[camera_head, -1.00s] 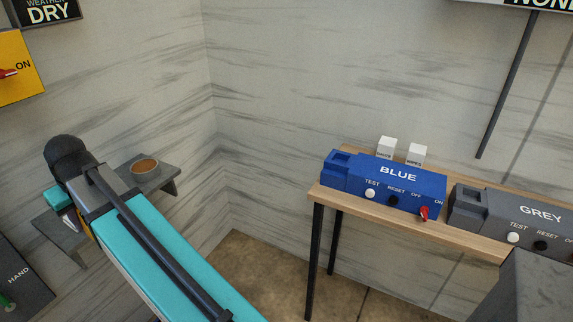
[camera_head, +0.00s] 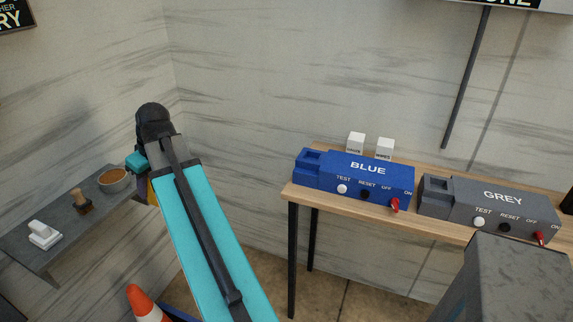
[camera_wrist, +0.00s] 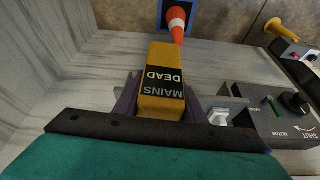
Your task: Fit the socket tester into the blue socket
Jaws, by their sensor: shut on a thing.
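My gripper (camera_wrist: 161,100) is shut on a yellow block lettered MAINS DEAD, which I take to be the socket tester (camera_wrist: 162,78). Its purple fingers stand on either side of the block. In the head view my arm hides most of the gripper, and only a sliver of yellow shows beside it. The blue socket (camera_head: 353,178) is a box lettered BLUE on a wooden table, with a square recess at its left end. Its red switch is at the right, by the ON mark. The gripper is left of the table, well apart from the blue socket.
A similar grey socket (camera_head: 490,203) stands right of the blue one on the wooden table (camera_head: 291,189). Two small white blocks stand behind the blue socket. A grey wall shelf (camera_head: 40,250) at left holds a bowl (camera_head: 114,180), a brush and a white item. A traffic cone (camera_head: 143,303) stands below.

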